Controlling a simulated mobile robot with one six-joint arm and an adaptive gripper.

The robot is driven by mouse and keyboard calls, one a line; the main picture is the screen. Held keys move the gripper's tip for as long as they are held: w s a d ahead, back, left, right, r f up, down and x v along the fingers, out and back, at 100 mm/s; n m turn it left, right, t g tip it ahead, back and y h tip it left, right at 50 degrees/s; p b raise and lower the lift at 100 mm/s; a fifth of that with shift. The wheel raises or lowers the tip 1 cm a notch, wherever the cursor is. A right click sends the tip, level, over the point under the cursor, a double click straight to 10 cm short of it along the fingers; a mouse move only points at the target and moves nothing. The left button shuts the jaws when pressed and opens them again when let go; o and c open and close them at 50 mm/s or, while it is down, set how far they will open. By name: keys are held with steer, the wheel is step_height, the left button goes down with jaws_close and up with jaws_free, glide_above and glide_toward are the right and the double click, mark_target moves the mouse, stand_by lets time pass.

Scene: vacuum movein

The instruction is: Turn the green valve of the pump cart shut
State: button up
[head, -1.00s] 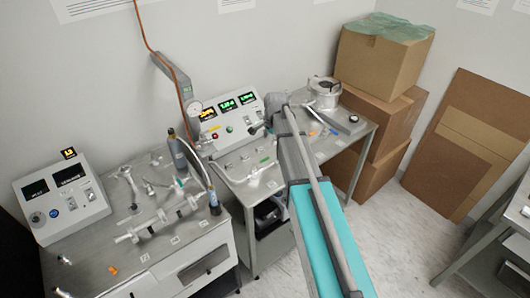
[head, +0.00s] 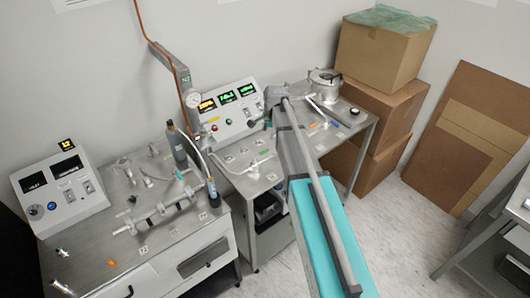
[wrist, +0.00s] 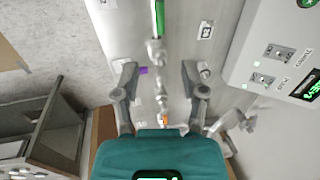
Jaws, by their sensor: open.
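The green valve handle (wrist: 158,18) shows as a long green bar at the top edge of the wrist view, on a line of pale metal pipe fittings. In the head view a small green bar (head: 264,153) lies on the pump cart (head: 235,172), left of my arm. My gripper (wrist: 162,80) is open, its two fingers apart on either side of the pipe line, with the green handle beyond the fingertips. No contact with the handle shows. In the head view my gripper end (head: 277,98) is over the cart, its fingers hard to make out.
A control box with green displays (head: 228,112) stands at the cart's back; it is at right in the wrist view (wrist: 285,55). Orange (wrist: 166,119) and purple (wrist: 143,70) parts lie near the pipe. Cardboard boxes (head: 375,95) stand right.

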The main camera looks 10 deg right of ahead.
mark_target(265, 151)
steer(key=shift+w+a+f+b, duration=0.15)
steer(key=shift+w+f+b, duration=0.2)
steer(key=shift+f+b, duration=1.5)
steer(key=shift+w+a+f+b, duration=0.2)
steer(key=shift+w+f+b, duration=0.1)
steer(key=shift+f+b, duration=1.55)
steer(key=shift+w+a+f+b, duration=0.15)
steer(key=shift+w+f+b, duration=0.2)
steer(key=shift+f+b, duration=1.5)
steer(key=shift+f, duration=0.15)
steer(key=shift+c, duration=0.2)
jaws_close()
